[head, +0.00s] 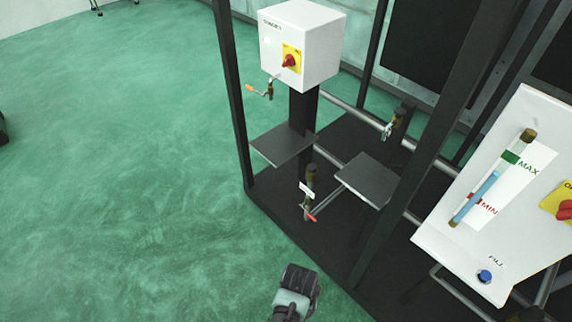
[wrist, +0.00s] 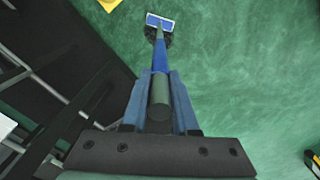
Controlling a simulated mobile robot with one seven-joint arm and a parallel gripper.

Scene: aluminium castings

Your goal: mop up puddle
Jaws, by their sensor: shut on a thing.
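In the wrist view my gripper (wrist: 160,88) is shut on the handle of a mop (wrist: 159,58). The handle is blue and dark grey and runs away from me toward the floor. The mop's head, a blue and white plate with a dark fringe, is at the top of the view, over or on the green floor; I cannot tell if it touches. In the head view part of my arm shows at the bottom middle, and the mop is not visible there. I cannot make out a clear puddle on the mottled green floor (head: 120,170).
A dark frame (head: 235,100) on a black base carries a white switch box (head: 300,45), valves, grey shelves and a white gauge panel (head: 490,190). The wrist view shows a yellow object (wrist: 108,4) near the mop head. Open floor lies left of the frame.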

